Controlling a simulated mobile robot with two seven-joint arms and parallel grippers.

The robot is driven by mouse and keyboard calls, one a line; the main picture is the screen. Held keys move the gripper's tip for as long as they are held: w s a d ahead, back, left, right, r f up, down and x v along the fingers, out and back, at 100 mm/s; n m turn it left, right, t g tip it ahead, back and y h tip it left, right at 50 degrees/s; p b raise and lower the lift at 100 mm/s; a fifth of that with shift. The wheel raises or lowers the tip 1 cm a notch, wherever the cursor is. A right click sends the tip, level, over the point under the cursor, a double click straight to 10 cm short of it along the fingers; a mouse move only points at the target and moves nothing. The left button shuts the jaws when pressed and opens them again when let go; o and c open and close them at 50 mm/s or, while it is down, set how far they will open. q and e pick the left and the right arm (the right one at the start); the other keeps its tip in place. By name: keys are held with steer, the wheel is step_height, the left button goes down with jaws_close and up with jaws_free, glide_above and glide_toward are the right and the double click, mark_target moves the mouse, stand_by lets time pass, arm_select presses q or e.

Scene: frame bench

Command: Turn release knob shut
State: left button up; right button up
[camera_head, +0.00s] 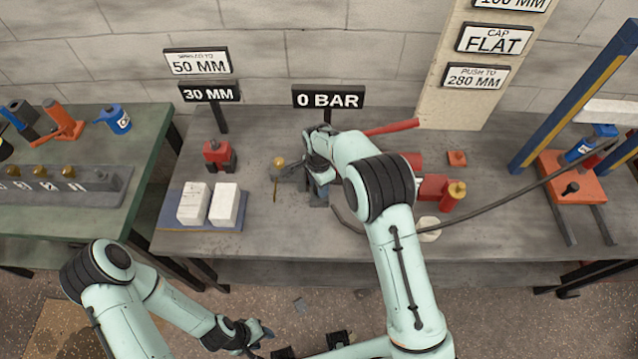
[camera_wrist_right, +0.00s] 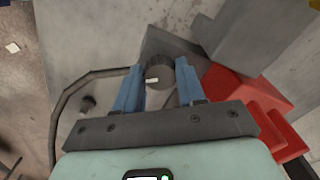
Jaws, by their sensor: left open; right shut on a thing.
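The release knob (camera_wrist_right: 160,74) is a dark grey ribbed round knob in the right wrist view, between the two blue fingers of my right gripper (camera_wrist_right: 159,88). The right gripper is shut on it. In the head view my right gripper (camera_head: 320,183) is over the middle of the bench, and the knob is hidden there by the gripper and arm. The red pump body (camera_head: 433,187) lies right of my right arm, partly covered by it. My left gripper (camera_head: 262,333) is open and empty, low in front of the bench.
A "0 BAR" sign (camera_head: 328,97) stands behind the gripper. Two white blocks (camera_head: 209,204) and a red-and-black item (camera_head: 219,155) are to the left. A dark hose (camera_head: 520,187) runs right towards an orange-and-blue press frame (camera_head: 570,190). A red bar (camera_head: 392,127) lies behind my right arm.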

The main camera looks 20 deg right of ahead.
steer(key=m, duration=0.3)
steer(key=shift+w+r+m+p, duration=0.1)
steer(key=shift+m+p, duration=0.2)
steer(key=shift+p, duration=0.1)
arm_select(q)
steer(key=shift+w+r+p, duration=0.4)
steer(key=shift+w+r, duration=0.55)
steer(key=shift+r, duration=0.2)
arm_select(e)
steer(key=shift+m, duration=1.4)
steer(key=o, duration=1.1)
steer(key=shift+c, duration=0.2)
arm_select(q)
steer(key=shift+w+r+p, duration=0.4)
steer(key=shift+w+r, duration=0.1)
arm_select(e)
step_height(320, 180, up, 13)
arm_select(q)
steer(key=shift+s, duration=0.15)
